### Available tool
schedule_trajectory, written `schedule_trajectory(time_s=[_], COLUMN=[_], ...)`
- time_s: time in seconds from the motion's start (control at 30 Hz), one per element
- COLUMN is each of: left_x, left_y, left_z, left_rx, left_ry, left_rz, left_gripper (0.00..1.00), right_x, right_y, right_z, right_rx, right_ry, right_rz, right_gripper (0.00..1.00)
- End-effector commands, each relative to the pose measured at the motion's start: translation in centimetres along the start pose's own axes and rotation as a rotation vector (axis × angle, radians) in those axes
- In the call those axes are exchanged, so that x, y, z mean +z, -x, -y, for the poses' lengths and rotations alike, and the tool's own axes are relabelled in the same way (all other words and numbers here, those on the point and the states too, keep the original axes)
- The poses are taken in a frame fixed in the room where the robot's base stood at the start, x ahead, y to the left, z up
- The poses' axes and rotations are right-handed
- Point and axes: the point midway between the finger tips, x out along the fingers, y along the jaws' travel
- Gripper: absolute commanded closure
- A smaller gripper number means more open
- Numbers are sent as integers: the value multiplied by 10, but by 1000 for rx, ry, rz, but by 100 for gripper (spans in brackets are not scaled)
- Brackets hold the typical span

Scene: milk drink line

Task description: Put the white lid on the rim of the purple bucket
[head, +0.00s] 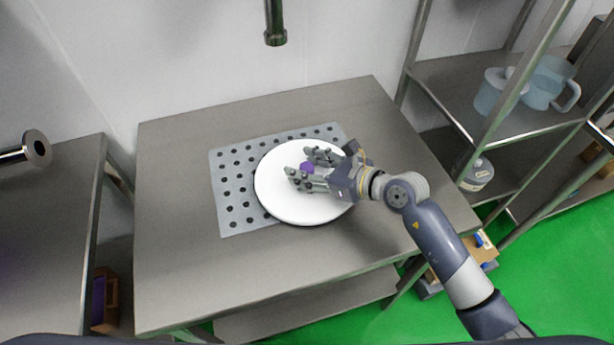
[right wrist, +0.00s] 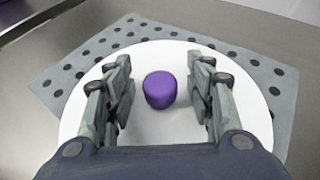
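The white lid (head: 285,208) is a round disc with a purple knob (right wrist: 160,90) in its middle. It lies flat on a grey perforated mat (head: 230,215) on the steel table. My right gripper (head: 308,169) is over the lid. In the right wrist view its fingers are apart, one on each side of the knob, with gaps between them and the knob. The purple bucket cannot be made out in either view. My left gripper is not in view.
A steel table (head: 190,290) has bare room around the mat. A metal pipe (head: 275,25) hangs above its back edge. A shelf rack (head: 470,75) with pale blue jugs (head: 490,92) stands at right. Another steel table (head: 45,230) is at left, with a brown box (head: 112,305) low beside it.

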Motion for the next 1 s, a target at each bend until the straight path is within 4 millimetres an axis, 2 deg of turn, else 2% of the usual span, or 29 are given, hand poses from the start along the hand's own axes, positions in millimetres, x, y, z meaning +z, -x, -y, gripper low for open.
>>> schedule_trajectory(time_s=[0.03, 0.1, 0.2, 0.57, 0.77, 0.9, 1.0], left_x=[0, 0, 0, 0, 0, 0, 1], left_y=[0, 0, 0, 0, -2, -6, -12], left_z=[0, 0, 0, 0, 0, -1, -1], left_rx=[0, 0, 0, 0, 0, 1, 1], left_ry=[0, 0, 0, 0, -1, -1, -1], left_rz=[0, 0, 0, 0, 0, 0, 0], left_gripper=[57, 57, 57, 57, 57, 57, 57], right_x=[0, 0, 0, 3, 18, 34, 22], right_y=[0, 0, 0, 1, 7, 17, 38], right_z=[0, 0, 0, 0, 1, 1, 0], right_rx=[0, 0, 0, 0, -1, -2, -3], right_ry=[0, 0, 0, 1, 5, 5, 3], right_rz=[0, 0, 0, 2, 4, 2, -3], right_gripper=[66, 81, 100, 100, 100, 100, 100])
